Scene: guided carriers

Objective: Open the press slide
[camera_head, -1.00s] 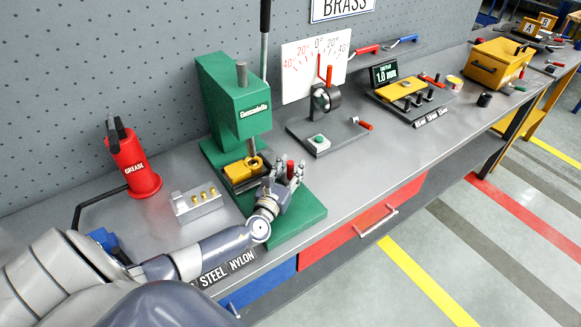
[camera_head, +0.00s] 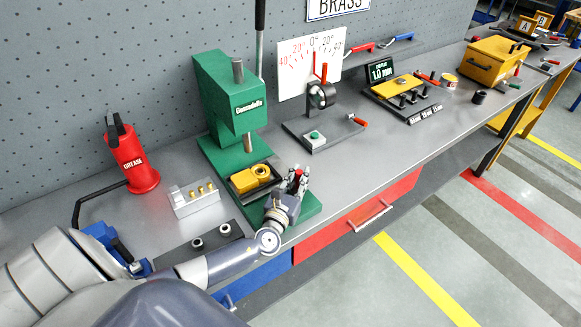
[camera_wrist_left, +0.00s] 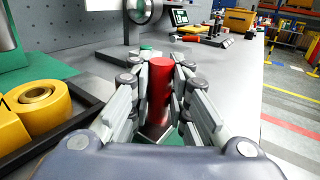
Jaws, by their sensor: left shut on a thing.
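The green press (camera_head: 228,100) stands on a green base at the bench's left-middle. Its slide is a dark tray (camera_head: 274,182) that carries a yellow block with a round brass-coloured ring (camera_head: 261,171). The wrist view shows the tray's dark rim (camera_wrist_left: 84,117) and the ring (camera_wrist_left: 42,105) at the left. My left gripper (camera_head: 298,180) is shut around the upright red handle (camera_wrist_left: 160,92), with fingers on both sides. The handle's foot is partly hidden by the fingers. My right gripper is not in view.
A metal block with brass pins (camera_head: 195,198) and a red grease can (camera_head: 131,160) stand left of the press. A dark plate with two round pieces (camera_head: 220,240) lies near my left forearm. A gauge stand (camera_head: 322,136) is to the right.

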